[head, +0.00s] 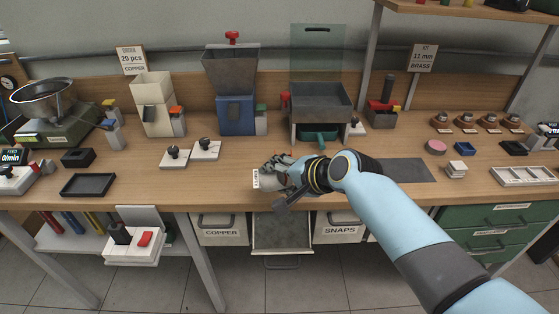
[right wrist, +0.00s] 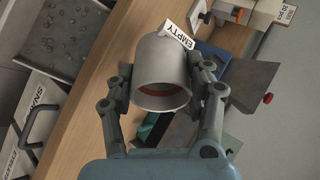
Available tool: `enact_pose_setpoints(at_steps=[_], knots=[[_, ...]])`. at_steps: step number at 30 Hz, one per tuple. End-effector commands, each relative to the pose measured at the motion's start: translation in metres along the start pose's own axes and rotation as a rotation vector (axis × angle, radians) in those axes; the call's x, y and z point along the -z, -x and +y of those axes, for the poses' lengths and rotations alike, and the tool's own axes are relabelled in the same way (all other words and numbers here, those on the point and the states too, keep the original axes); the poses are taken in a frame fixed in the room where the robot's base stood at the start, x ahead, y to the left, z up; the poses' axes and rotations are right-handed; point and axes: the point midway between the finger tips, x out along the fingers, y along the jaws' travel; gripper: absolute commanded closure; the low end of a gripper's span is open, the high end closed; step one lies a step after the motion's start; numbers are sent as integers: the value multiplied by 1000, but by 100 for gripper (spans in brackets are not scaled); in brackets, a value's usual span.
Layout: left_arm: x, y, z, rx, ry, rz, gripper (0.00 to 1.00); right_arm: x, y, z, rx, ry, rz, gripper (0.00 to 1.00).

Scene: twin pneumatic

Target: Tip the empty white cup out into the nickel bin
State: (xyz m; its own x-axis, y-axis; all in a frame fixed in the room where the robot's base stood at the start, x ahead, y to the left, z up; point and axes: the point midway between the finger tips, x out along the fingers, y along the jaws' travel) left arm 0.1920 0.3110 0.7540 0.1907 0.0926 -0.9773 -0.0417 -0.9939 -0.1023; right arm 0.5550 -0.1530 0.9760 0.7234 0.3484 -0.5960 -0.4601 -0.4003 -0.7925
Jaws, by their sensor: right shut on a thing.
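My right gripper (head: 276,178) is shut on a white cup (right wrist: 160,65), above the front of the bench. In the right wrist view its fingers (right wrist: 163,85) press on both sides of the cup. The cup carries an "EMPTY" tag (right wrist: 178,36). Its mouth faces the wrist camera and shows a brown-orange inside. In the head view the fingers hide most of the cup. An open grey bin (head: 282,233) is pulled out below the bench edge, between the COPPER and SNAPS bins. Its name is not readable. Small grey pieces lie in a bin in the right wrist view (right wrist: 62,38). My left gripper is not in view.
The COPPER bin (head: 220,232) and SNAPS bin (head: 340,231) flank the open bin. A blue hopper machine (head: 235,112) and a grey tray stand (head: 320,100) stand behind the gripper. Two white button plates (head: 206,150) are to its left. A dark mat (head: 404,170) lies right.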

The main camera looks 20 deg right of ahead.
Motion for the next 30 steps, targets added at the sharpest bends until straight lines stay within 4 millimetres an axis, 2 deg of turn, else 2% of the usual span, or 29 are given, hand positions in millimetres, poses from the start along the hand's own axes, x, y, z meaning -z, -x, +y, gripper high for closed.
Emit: enact_pose_setpoints(at_steps=[1, 10, 12, 19, 22, 25, 30], knots=[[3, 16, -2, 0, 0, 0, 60, 1, 4, -8, -24, 6, 0, 84], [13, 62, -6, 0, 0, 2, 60, 1, 5, -12, -236, 68, 10, 84], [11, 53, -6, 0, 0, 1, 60, 0, 2, -9, -318, 91, 14, 84], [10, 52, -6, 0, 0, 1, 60, 0, 4, -14, -668, 187, 29, 84], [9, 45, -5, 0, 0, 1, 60, 0, 4, -13, -805, 225, 34, 84], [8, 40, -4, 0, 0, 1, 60, -1, 6, -12, -873, 242, 37, 84], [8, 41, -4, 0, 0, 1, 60, -1, 7, -14, -884, 246, 38, 84]])
